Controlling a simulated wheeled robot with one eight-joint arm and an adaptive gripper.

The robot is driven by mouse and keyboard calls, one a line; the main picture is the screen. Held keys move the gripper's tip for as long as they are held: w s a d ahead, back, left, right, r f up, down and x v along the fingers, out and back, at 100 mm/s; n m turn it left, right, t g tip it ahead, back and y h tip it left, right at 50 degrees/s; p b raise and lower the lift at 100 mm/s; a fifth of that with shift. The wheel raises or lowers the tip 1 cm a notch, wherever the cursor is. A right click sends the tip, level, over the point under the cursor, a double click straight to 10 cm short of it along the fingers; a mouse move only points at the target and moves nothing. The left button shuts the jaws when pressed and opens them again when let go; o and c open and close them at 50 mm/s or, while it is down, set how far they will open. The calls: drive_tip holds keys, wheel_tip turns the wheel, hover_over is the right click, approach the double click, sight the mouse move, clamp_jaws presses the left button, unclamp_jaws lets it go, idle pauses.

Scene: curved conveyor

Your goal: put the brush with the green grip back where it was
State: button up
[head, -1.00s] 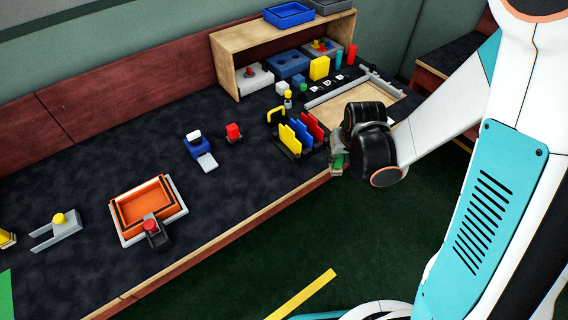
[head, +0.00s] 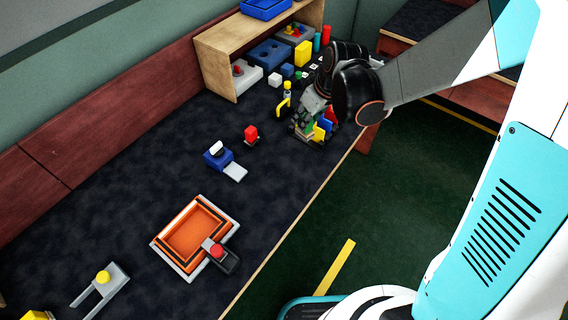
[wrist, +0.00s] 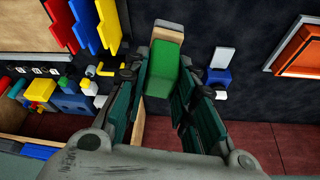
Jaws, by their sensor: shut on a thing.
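The brush with the green grip (wrist: 166,68) is between the two fingers of my gripper (wrist: 162,88) in the wrist view. Its pale wooden end (wrist: 168,32) sticks out past the fingertips. My gripper also shows in the head view (head: 311,116), above the table beside the rack of coloured plates, and is shut on the brush. Only a small bit of green shows there, so the brush is mostly hidden by the gripper. I cannot tell which spot on the table is the brush's former place.
The red, blue and yellow plates (head: 319,134) stand close to my gripper. A yellow hook (head: 283,106), a red button block (head: 251,134), a blue block with a grey plate (head: 218,157) and an orange tray (head: 158,241) lie leftward. A wooden shelf (head: 210,65) stands behind.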

drive_tip(key=a+r+n, duration=0.3)
drive_tip(key=a, duration=0.1)
drive_tip(key=shift+g+y, duration=0.3)
drive_tip(key=shift+y, duration=0.1)
wheel_tip(320, 180, down, 20)
drive_tip(key=b, duration=0.6)
drive_tip(key=shift+w+r, duration=0.1)
drive_tip(key=shift+r, duration=0.1)
drive_tip(key=shift+b, duration=0.3)
drive_tip(key=shift+f, duration=0.2)
drive_tip(key=o, duration=1)
drive_tip(key=shift+o, duration=0.2)
drive_tip(key=shift+r, duration=0.1)
